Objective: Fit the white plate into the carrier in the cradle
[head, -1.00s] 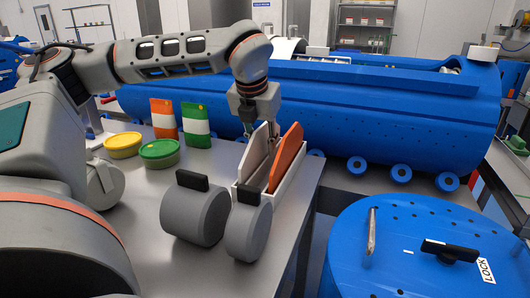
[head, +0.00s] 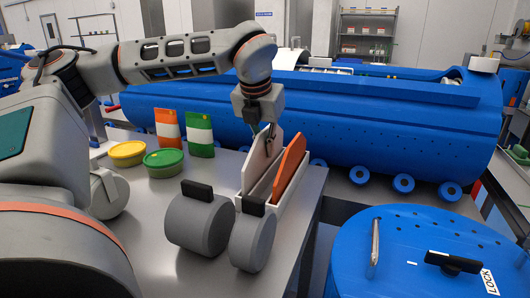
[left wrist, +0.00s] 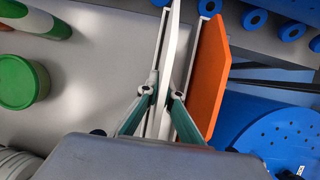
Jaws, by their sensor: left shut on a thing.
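My left gripper (head: 264,128) points down over the bench, shut on the upright white plate (head: 257,158). In the left wrist view the fingers pinch the white plate (left wrist: 170,65) from both sides. The carrier (head: 266,184) is a narrow, white, open-topped box near the bench's right edge. An orange plate (head: 290,165) stands tilted in it, right of the white plate. The white plate's lower edge is hidden by the carrier and a grey drum, so I cannot tell how deep it sits. I cannot make out a separate cradle. My right gripper is not in view.
Two grey drums with black handles (head: 200,222) (head: 253,238) stand just in front of the carrier. A long blue machine (head: 390,130) lies behind; a blue lidded drum (head: 400,225) stands right.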

